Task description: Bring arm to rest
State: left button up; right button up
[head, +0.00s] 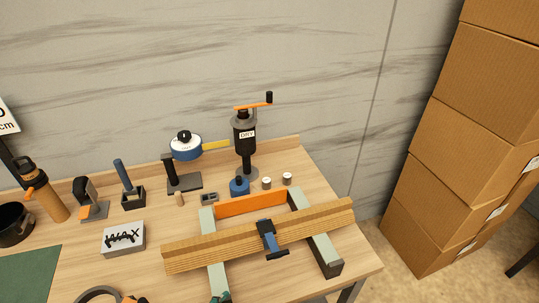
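Neither of my grippers shows in the head view, and I cannot make out any arm of mine. A wooden workbench (165,272) fills the lower part of the view. On its right side stands a frame with two pale green rails (215,263) and an orange crossbar (251,203). A long ribbed wooden beam (200,251) lies across the rails, with a blue and black clamp (268,238) at its middle.
A black grinder-like device (244,135) with an orange crank stands at the back. A blue pot (186,148), a grey box (124,239), a brown bottle (46,200) and a black bowl (13,225) stand leftward. Stacked cardboard boxes (455,145) rise right of the bench.

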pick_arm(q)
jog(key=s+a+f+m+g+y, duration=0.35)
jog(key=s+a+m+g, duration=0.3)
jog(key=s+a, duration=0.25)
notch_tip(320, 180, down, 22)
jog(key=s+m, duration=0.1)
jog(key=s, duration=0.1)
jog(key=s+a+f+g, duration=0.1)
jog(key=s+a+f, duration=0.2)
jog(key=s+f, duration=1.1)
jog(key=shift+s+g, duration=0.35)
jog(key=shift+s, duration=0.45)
